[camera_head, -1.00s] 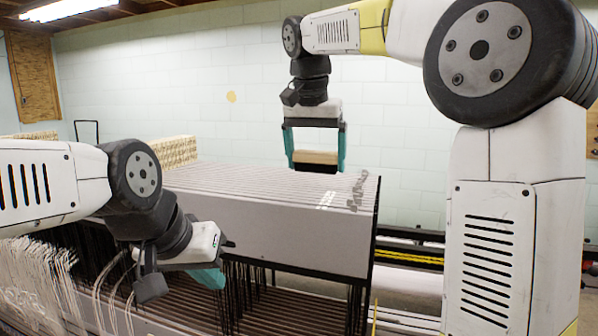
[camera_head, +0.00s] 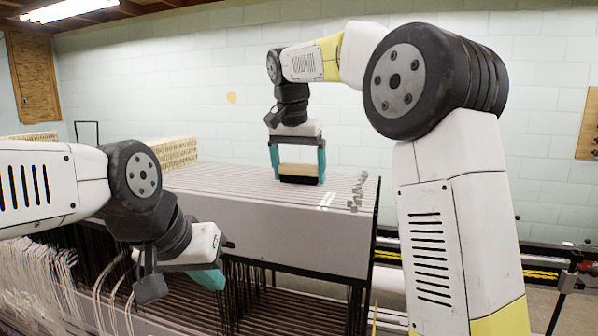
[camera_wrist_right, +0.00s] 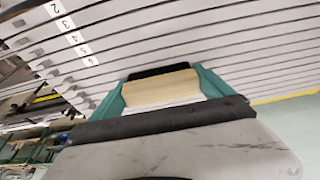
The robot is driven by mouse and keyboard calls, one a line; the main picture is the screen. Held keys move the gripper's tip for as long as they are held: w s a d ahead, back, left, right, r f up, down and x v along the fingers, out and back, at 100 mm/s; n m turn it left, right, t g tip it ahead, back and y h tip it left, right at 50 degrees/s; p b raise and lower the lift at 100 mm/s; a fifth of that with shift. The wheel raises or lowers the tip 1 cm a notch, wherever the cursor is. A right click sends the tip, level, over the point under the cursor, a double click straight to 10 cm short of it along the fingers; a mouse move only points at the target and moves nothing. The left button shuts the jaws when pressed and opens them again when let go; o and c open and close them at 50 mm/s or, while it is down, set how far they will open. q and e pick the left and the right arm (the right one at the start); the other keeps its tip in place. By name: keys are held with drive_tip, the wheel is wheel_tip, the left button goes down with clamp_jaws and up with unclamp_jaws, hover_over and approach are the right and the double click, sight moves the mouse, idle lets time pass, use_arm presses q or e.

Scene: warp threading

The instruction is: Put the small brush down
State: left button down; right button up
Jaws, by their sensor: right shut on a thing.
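The small brush (camera_head: 298,169) has a pale wooden block with a black underside. It also shows in the right wrist view (camera_wrist_right: 160,88). My right gripper (camera_head: 298,166) is shut on it, with one teal finger on each side. The brush is level, with its black side down, at or just above the ridged grey top (camera_head: 220,180) of the loom unit. I cannot tell whether it touches. My left gripper (camera_head: 207,277) hangs lower left by the loom front, away from the brush. Only one of its teal fingertips shows clearly, so its opening is hidden.
Small grey metal pieces (camera_head: 357,191) lie near the right edge of the ridged top, beside white number labels (camera_head: 326,200). The top around the brush is clear. Pale threads (camera_head: 35,285) hang at the lower left. Woven blocks (camera_head: 172,152) stand behind.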

drive_tip(key=o, duration=1)
drive_tip(key=shift+f, duration=0.15)
drive_tip(key=shift+o, duration=0.2)
drive_tip(key=v, duration=1.2)
drive_tip(key=shift+s, duration=0.1)
